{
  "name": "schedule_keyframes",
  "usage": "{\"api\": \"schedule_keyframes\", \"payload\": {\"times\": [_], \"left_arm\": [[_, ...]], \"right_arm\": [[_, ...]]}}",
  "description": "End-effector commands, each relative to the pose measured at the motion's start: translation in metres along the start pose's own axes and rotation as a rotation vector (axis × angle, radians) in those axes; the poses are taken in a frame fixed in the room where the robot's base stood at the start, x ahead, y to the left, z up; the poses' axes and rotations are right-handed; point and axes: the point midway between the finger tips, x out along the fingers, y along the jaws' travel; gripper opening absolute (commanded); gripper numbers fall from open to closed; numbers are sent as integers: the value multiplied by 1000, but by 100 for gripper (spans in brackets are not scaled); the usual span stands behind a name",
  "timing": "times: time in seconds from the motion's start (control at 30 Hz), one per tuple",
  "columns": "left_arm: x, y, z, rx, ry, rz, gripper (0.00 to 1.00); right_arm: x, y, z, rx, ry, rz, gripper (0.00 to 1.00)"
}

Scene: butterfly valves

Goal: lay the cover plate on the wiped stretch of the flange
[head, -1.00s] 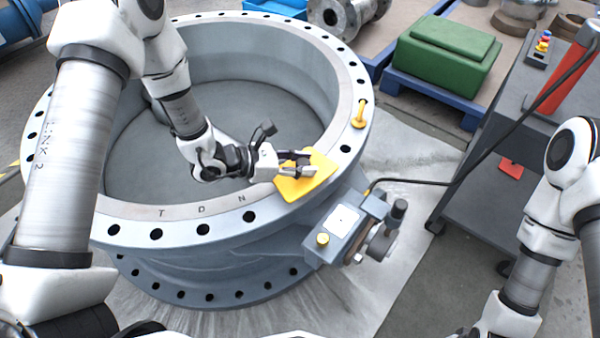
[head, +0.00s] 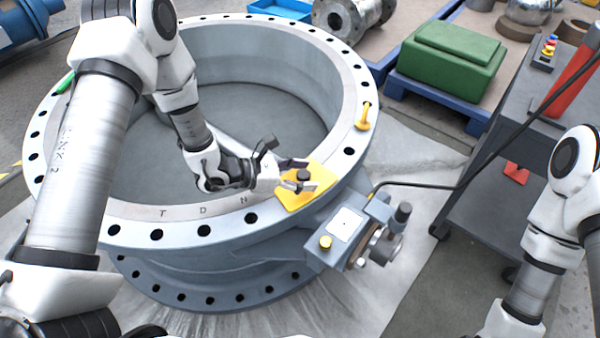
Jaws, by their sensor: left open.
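The yellow cover plate (head: 318,179) lies on the flange (head: 185,212) of the large grey valve, at the right front of the ring, just right of the stamped letters. A dark round knob (head: 304,174) stands up from the plate. My left gripper (head: 297,175) is open, with its fingers around or just beside the knob; I cannot tell whether they touch it. The flange under the plate is hidden. My right arm shows at the right edge, but its gripper is out of view.
A yellow bolt-like piece (head: 365,117) stands on the flange behind the plate. A grey box with a yellow knob (head: 347,232) juts from the valve's side, with a black cable running to the dark cart (head: 480,190). A green case (head: 450,60) stands at the back right.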

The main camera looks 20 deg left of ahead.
Motion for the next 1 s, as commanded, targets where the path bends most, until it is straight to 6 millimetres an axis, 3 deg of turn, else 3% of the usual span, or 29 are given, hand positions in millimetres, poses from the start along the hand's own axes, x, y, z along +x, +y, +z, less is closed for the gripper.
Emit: {"api": "schedule_keyframes", "payload": {"times": [0.17, 0.4, 0.6, 0.73, 1.0], "left_arm": [[-16, 2, 5, -4, 0, 4, 58], [-74, 2, 7, -7, -5, 7, 58], [-110, 1, 7, -3, -3, 4, 58], [-120, 0, 4, -1, -2, 2, 58], [-121, 0, 2, 1, 0, 0, 58]], "right_arm": [[-8, 0, 0, 0, 0, 0, 100], [-24, 0, 0, 0, 0, 0, 100], [-36, 0, 0, 0, 0, 0, 100], [-38, 0, 0, 0, 0, 0, 100], [-38, 0, 0, 0, 0, 0, 100]]}}
